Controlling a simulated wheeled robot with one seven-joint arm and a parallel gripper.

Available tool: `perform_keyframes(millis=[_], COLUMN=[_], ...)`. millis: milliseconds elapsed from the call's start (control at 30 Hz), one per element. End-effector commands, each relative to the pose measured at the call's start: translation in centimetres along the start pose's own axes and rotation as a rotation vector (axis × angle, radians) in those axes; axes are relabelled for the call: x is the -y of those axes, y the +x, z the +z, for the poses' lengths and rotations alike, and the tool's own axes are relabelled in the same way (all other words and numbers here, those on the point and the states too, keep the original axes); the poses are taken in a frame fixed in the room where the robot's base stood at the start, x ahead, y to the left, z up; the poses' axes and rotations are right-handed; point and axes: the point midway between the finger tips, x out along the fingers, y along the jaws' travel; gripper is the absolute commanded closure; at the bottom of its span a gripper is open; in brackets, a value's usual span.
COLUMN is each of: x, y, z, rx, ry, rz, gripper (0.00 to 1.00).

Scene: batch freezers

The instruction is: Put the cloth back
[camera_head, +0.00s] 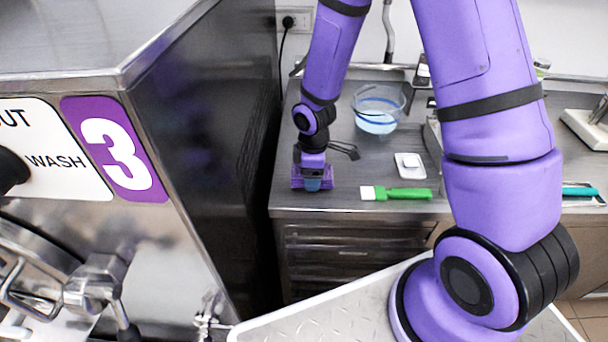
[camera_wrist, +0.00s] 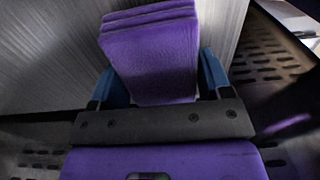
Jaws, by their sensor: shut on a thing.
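The cloth (camera_wrist: 150,60) is a folded purple stack of several layers, held between the two blue fingertips of my gripper (camera_wrist: 160,85) in the wrist view. In the head view my gripper (camera_head: 312,183) points down at the left front part of the steel counter (camera_head: 340,200). The purple cloth (camera_head: 298,180) shows there around the fingertips, low at the counter top. I cannot tell whether it touches the counter. Part of the cloth is hidden behind the gripper.
A clear bowl with bluish liquid (camera_head: 378,108) stands behind and right of the gripper. A green-handled brush (camera_head: 395,193) and a small white device (camera_head: 410,165) lie to the right. A large steel machine marked 3 (camera_head: 125,150) stands close on the left. Drawers (camera_head: 350,260) are below the counter.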

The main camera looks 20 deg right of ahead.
Motion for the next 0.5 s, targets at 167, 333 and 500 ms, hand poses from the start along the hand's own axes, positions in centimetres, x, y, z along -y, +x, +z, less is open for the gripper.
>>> perform_keyframes(millis=[167, 333, 500], x=[-0.3, -0.3, -0.3], y=[1.7, 1.7, 2.0], z=[1.0, 1.0, 1.0], rx=[0.000, -0.001, 0.000], ry=[0.001, 0.000, 0.001], rz=[0.000, 0.001, -0.001], gripper=[0.47, 0.47, 0.47])
